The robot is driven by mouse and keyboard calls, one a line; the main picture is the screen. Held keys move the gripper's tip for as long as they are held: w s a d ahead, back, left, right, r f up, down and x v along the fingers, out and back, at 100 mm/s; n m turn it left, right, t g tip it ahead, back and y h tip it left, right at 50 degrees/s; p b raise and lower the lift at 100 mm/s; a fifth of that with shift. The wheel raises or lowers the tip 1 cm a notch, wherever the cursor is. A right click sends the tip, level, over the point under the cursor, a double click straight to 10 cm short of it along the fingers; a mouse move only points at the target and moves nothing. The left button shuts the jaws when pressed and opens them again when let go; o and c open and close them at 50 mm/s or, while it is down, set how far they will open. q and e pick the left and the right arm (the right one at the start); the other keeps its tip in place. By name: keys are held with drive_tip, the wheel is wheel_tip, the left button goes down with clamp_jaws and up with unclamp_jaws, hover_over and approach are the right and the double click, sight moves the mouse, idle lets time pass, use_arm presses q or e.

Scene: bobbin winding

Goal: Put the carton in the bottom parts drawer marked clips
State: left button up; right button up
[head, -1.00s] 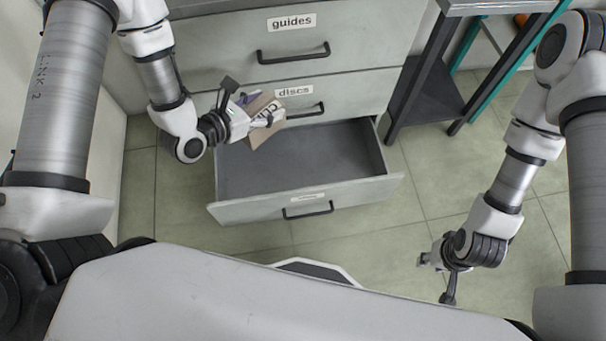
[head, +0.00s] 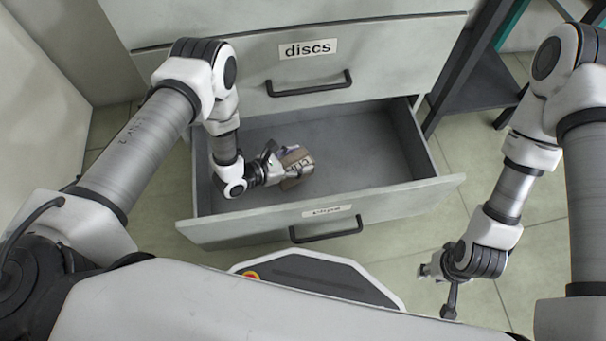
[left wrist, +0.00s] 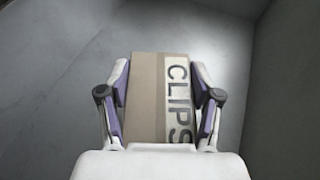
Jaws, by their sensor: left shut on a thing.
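The brown carton (head: 297,167) with a white label is inside the open bottom drawer, toward its left part. In the left wrist view the carton (left wrist: 146,95) reads CLIPS and sits between both fingers. My left gripper (head: 280,163) is shut on it. Whether the carton touches the drawer floor I cannot tell. The bottom drawer (head: 375,208) is pulled out, its front label small and reading clips; its grey floor shows otherwise bare. My right gripper (head: 440,284) hangs empty over the floor at the right, away from the drawer; its finger opening is unclear.
The closed drawer marked discs (head: 385,75) is right above the open one. A dark metal stand (head: 475,90) is at the right of the cabinet. The drawer's right half is free, and the tiled floor (head: 400,258) is clear between the drawer and my right arm.

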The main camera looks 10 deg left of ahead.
use_arm(q)
wheel_tip(320, 180, down, 6)
drive_tip(key=shift+r+b, duration=0.2)
drive_tip(key=shift+b, duration=0.9)
drive_tip(key=shift+r, duration=0.15)
drive_tip(key=shift+f, duration=0.25)
drive_tip(key=o, duration=1.2)
drive_tip(key=shift+o, duration=0.2)
drive_tip(key=shift+r, duration=0.1)
